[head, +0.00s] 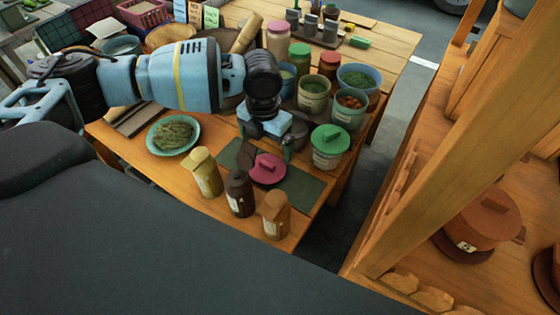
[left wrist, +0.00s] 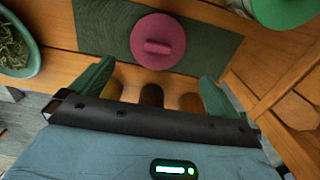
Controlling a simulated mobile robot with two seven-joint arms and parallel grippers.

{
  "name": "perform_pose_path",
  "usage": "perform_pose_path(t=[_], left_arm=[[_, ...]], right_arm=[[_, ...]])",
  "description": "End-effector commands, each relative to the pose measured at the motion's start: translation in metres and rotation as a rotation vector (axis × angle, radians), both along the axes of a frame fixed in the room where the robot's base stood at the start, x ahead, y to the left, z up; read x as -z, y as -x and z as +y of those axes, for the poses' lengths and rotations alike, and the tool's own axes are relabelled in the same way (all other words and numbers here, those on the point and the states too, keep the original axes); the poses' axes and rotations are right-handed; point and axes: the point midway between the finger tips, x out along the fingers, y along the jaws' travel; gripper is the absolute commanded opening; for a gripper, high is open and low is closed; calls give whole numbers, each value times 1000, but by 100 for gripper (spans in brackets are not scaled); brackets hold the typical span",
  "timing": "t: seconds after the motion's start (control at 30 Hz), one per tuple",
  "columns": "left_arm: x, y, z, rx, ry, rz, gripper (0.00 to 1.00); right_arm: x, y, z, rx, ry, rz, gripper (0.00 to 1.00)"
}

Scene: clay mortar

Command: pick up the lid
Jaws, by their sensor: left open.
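A round magenta lid (head: 268,170) with a raised bar handle lies on a dark green mat (head: 304,189) near the table's front right corner. In the left wrist view the lid (left wrist: 158,40) shows whole, ahead of my fingers, with its handle in the middle. My left gripper (head: 268,150) is open and empty, pointing down just behind and above the lid. In the left wrist view its two green fingertips (left wrist: 155,80) are spread wide, with the lid beyond the gap between them. My right gripper is not in view.
Three bottles, yellow (head: 205,172), dark brown (head: 239,193) and tan (head: 275,214), stand in front of the lid. A green-lidded jar (head: 328,157) stands to its right. A bowl of herbs (head: 173,136) is at left. A wooden shelf (head: 470,130) rises at right.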

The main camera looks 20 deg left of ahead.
Motion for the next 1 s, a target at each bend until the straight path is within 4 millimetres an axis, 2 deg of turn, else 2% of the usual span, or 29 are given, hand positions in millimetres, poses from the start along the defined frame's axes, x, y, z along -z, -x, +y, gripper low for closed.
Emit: perform_pose_path(t=[0.2,0.43,0.67,1.0], left_arm=[[4,2,1,12,-4,10,100],[26,1,1,11,-4,9,100],[33,1,2,10,-4,8,100],[76,1,3,9,-3,9,100]], right_arm=[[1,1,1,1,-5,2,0],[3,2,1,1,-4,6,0],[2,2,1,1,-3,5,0],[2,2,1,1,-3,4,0]])
